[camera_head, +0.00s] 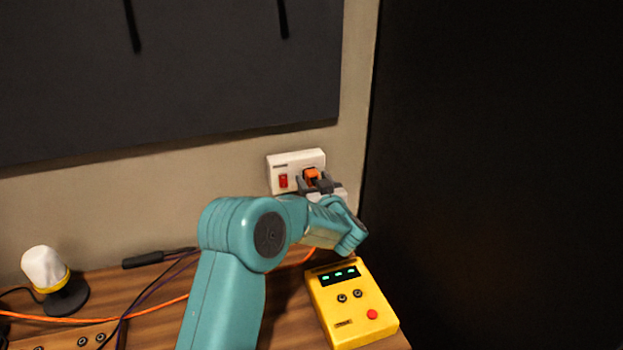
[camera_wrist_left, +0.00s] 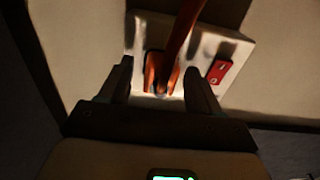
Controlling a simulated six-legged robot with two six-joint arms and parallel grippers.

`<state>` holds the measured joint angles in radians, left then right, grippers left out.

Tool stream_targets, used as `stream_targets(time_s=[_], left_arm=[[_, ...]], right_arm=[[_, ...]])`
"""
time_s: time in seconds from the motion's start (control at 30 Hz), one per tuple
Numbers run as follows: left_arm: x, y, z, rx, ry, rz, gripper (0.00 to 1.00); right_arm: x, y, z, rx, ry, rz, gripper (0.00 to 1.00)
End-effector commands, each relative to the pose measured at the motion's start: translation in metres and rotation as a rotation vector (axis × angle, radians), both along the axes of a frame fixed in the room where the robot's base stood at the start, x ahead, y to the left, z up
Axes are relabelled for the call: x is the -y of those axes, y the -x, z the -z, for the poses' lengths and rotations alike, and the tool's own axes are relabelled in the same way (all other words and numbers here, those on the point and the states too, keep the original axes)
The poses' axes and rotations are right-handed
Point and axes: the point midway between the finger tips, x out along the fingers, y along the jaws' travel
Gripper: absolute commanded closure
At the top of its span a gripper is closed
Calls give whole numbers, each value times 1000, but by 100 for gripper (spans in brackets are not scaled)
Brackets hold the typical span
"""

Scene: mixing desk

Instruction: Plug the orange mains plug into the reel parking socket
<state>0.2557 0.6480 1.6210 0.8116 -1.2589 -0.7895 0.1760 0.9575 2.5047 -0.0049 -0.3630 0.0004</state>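The orange mains plug (camera_head: 312,174) is at the white wall socket plate (camera_head: 283,161), which has a red switch. In the left wrist view the plug (camera_wrist_left: 152,72) sits against the plate (camera_wrist_left: 205,45), and its orange cable (camera_wrist_left: 183,30) runs up past the camera. My left gripper (camera_head: 316,183) is at the plug. In the left wrist view its two fingers (camera_wrist_left: 158,82) stand apart on either side of the plug, with a gap visible at the left finger. I cannot make out a socket marked as reel parking. My right gripper is not in view.
A yellow box (camera_head: 349,326) with green displays and a red button sits on the wooden desk below my left arm. A white and yellow lamp-like item (camera_head: 45,271) stands at the far left. Orange and dark cables (camera_head: 150,305) cross the desk. A dark panel hangs above.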

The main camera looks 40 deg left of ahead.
Motion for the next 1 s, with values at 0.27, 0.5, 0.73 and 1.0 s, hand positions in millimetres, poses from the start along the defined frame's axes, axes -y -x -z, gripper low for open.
stream_targets(time_s=[0.27,0.5,0.73,1.0], left_arm=[[0,0,0,0,-1,0,100],[8,3,0,1,0,2,100],[15,8,0,1,0,0,100],[25,13,0,1,0,0,100]], right_arm=[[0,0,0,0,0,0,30],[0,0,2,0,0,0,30],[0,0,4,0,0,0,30],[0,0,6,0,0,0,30]])
